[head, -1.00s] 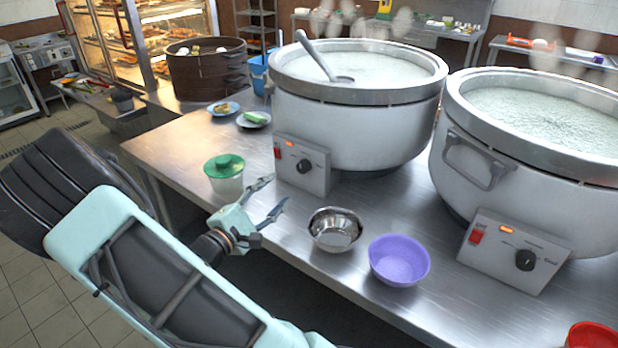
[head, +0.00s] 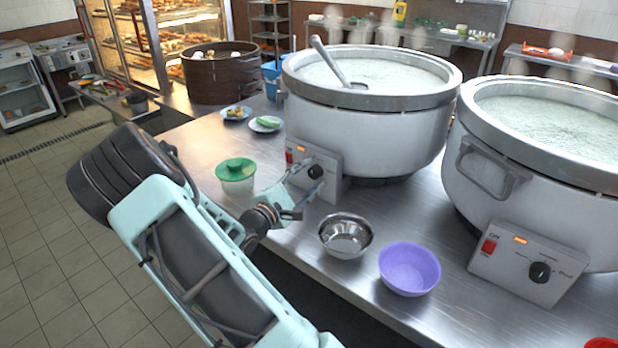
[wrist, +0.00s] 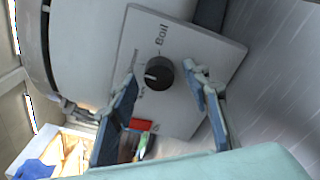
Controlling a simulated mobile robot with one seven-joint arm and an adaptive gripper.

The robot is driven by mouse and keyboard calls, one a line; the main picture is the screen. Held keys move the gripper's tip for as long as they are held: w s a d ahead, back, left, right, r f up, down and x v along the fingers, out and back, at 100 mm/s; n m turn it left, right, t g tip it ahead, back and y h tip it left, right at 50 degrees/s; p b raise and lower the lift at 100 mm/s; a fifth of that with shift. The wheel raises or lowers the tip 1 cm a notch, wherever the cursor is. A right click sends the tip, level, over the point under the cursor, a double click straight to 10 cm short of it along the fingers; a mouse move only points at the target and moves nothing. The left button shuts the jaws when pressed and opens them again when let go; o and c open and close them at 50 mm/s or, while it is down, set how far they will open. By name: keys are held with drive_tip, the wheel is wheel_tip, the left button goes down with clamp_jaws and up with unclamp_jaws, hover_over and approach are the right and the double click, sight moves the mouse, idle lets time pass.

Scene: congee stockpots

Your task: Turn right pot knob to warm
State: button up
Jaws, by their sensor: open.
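The left pot (head: 365,130) is a large white stockpot of congee with a ladle in it. Its grey control box (head: 332,165) has a black knob (head: 315,172) and a red switch. My gripper (head: 308,180) is at this box, open. In the wrist view its fingers (wrist: 161,78) stand on either side of the black knob (wrist: 163,70), with space between; contact cannot be told. The knob's pale mark points left in that view, and "Boil" is legible above. The right pot (head: 545,150) has its own box and black knob (head: 540,272), away from my gripper.
A green-lidded tub (head: 236,172) stands left of my gripper. A steel bowl (head: 346,236) and a purple bowl (head: 410,269) lie near the table's front edge. Two small plates sit behind the tub. A dark steamer basket (head: 216,75) stands further back.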

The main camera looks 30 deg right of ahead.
drive_tip(key=c, duration=1.2)
drive_tip(key=shift+o, duration=0.2)
drive_tip(key=shift+n+p, duration=0.3)
drive_tip(key=n+p, duration=0.2)
drive_tip(key=shift+r+n, duration=0.15)
drive_tip(key=shift+n, duration=0.15)
drive_tip(key=n+p, duration=0.3)
drive_tip(key=shift+s+n+g, duration=0.1)
drive_tip(key=shift+n+g, duration=0.2)
drive_tip(key=n+p, duration=0.2)
drive_tip(key=n, duration=0.1)
drive_tip(key=shift+n+g+p, duration=0.3)
drive_tip(key=shift+n+p, duration=0.85)
drive_tip(key=shift+n, duration=0.55)
